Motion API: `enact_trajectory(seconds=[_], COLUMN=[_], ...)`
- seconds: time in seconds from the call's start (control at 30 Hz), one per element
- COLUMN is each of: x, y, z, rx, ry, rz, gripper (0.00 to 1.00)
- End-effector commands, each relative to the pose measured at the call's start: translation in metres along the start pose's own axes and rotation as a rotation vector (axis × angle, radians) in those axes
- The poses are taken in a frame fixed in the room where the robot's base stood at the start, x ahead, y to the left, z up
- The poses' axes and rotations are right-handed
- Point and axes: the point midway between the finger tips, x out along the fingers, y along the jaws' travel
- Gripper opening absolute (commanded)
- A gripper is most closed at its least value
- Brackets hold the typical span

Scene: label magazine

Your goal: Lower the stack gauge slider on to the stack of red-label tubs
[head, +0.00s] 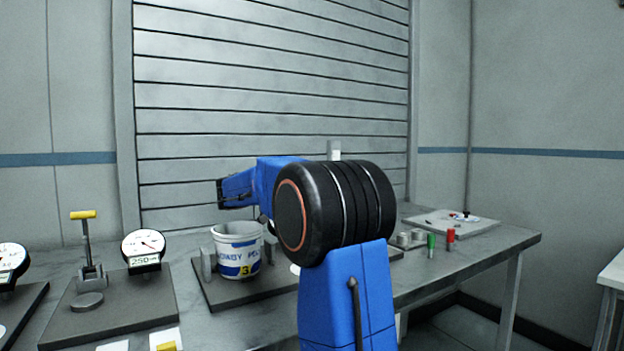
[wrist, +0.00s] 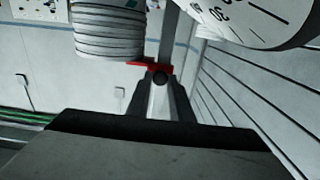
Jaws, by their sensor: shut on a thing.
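In the wrist view my gripper (wrist: 160,80) is shut on the small dark round knob (wrist: 160,76) of the stack gauge slider. The slider's red bar (wrist: 140,64) lies across the grey upright post (wrist: 167,38) and reaches left to the edge of a stack of pale, ribbed tubs (wrist: 109,44). Whether the bar touches the stack or stands apart from it, I cannot tell. No red label is readable on the stack. In the head view my own arm hides the gripper, slider and stack.
A large white round piece with black numbers (wrist: 255,20) is close on the right in the wrist view. In the head view, a white tub marked 3 (head: 232,254), a dial gauge (head: 143,248) and a yellow-handled clamp (head: 85,235) stand left. Red (head: 451,235) and green (head: 431,246) cylinders stand right.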

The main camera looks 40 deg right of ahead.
Motion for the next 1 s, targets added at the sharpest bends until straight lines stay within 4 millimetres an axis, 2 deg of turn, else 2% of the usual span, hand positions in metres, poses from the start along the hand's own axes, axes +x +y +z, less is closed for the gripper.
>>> enact_trajectory(seconds=[0.17, 0.2, 0.27, 0.67, 0.77, 1.0], x=[0.000, 0.000, 0.000, 0.000, 0.000, 0.000], y=[0.000, 0.000, 0.000, 0.000, 0.000, 0.000], z=[0.001, 0.001, 0.001, -0.005, -0.017, -0.059], rx=[-0.002, -0.002, -0.002, 0.000, 0.002, 0.002], ry=[-0.002, -0.002, -0.002, -0.001, -0.001, -0.001], rz=[0.000, 0.000, 0.000, 0.001, 0.001, 0.000], gripper=[0.07, 0.24, 0.37, 0.37, 0.37, 0.37])
